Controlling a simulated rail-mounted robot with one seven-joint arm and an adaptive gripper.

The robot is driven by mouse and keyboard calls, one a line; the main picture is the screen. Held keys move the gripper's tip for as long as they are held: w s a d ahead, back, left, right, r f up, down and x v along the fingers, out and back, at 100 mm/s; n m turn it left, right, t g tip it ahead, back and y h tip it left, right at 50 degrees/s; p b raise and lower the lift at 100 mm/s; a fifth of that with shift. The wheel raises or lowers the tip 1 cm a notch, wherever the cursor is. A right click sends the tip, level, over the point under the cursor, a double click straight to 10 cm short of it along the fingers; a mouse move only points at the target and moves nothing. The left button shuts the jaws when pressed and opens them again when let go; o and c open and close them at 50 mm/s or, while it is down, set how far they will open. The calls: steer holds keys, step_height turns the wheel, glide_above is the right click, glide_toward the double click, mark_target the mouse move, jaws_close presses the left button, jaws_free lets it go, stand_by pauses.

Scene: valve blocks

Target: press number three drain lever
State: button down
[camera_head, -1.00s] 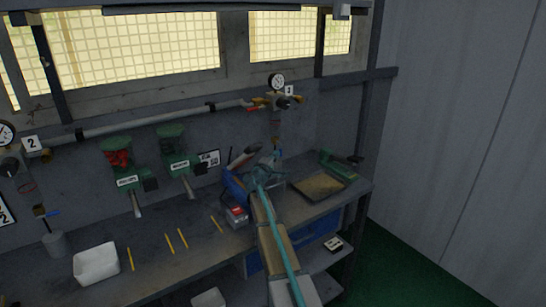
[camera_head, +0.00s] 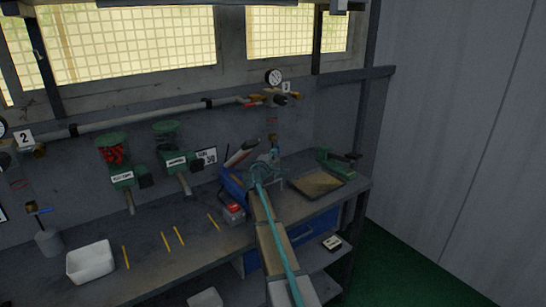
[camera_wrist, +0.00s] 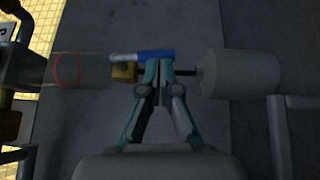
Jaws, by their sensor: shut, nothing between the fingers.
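The number three station, with its number plate (camera_head: 287,87) and round gauge (camera_head: 274,77), is on the back wall right of centre. In the wrist view, its drain lever shows as a blue handle (camera_wrist: 154,56) with a pale end, beside a brass valve body (camera_wrist: 123,72). My gripper (camera_wrist: 158,63) is shut and empty, its fingertips at the blue handle's edge and overlapping it in the picture. I cannot tell whether they touch. In the head view my gripper (camera_head: 262,170) hides the lever.
A clear tube with a red ring (camera_wrist: 66,71) and a grey cup (camera_wrist: 240,73) flank the lever. A blue box (camera_head: 234,183) stands left of my arm. A brown tray (camera_head: 318,184) and a green tool (camera_head: 338,161) lie to the right. A white bin (camera_head: 91,262) is at left.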

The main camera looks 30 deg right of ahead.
steer(key=shift+d+f+b, duration=0.1)
steer(key=shift+f+b, duration=0.1)
steer(key=shift+b, duration=0.15)
steer(key=shift+w+d+r+b, duration=0.15)
steer(key=shift+d+b, duration=1.35)
steer(key=shift+b, duration=2.25)
steer(key=shift+w+d+r+b, duration=0.15)
steer(key=shift+d+b, duration=1.3)
steer(key=shift+b, duration=2.25)
steer(key=shift+d, duration=0.1)
steer(key=v, duration=1.2)
